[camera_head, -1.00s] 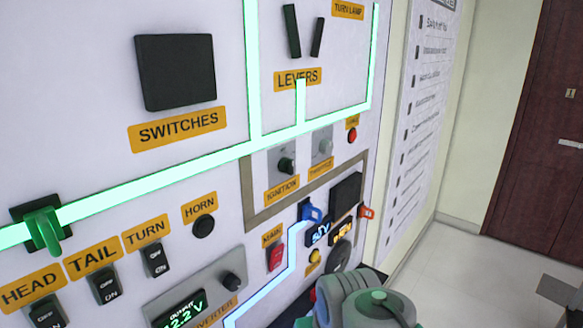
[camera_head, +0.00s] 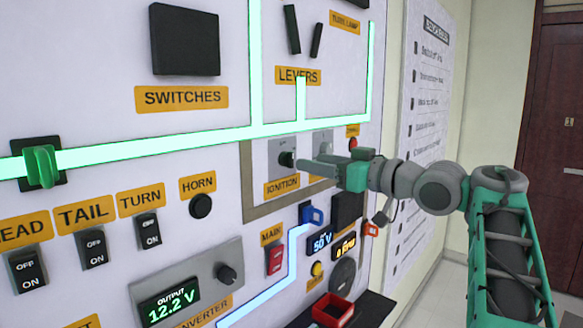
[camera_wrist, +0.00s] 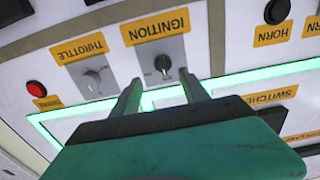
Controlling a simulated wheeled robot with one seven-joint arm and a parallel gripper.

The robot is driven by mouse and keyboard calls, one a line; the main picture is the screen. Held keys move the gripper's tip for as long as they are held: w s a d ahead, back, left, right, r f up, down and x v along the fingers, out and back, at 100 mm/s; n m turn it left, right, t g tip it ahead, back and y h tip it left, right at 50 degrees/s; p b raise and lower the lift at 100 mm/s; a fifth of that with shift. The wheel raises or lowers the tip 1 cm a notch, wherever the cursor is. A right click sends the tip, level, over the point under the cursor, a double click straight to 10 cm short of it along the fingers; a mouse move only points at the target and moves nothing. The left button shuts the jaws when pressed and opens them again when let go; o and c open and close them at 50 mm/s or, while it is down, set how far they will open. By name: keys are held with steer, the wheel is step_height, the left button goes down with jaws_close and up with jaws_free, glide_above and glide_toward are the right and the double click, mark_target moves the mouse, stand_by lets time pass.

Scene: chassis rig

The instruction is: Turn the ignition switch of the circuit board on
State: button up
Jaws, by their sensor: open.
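The ignition switch is a small black knob (camera_head: 287,159) on a grey plate, above the yellow IGNITION label (camera_head: 282,186) on the white board. In the wrist view the picture is upside down, and the ignition knob (camera_wrist: 163,65) shows just ahead of my fingertips, beyond the gap between them. My gripper (camera_head: 307,168) is at the right of the knob, its fingers pointing left toward it. In the wrist view my gripper (camera_wrist: 162,88) is open with nothing between its fingers. I cannot tell whether a finger touches the knob.
The throttle knob (camera_wrist: 92,78) is beside the ignition, partly behind my gripper in the head view. A red button (camera_wrist: 36,89) is farther out. Lit green strips (camera_head: 150,148) run across the board. A red tray (camera_head: 333,310) sits below.

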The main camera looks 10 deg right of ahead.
mark_target(292, 159)
steer(key=x, duration=0.3)
steer(key=p+x, duration=0.1)
steer(key=x, duration=0.1)
steer(key=shift+a+r, duration=0.1)
steer(key=shift+a, duration=0.45)
steer(key=shift+w+a, duration=0.2)
steer(key=shift+w, duration=0.15)
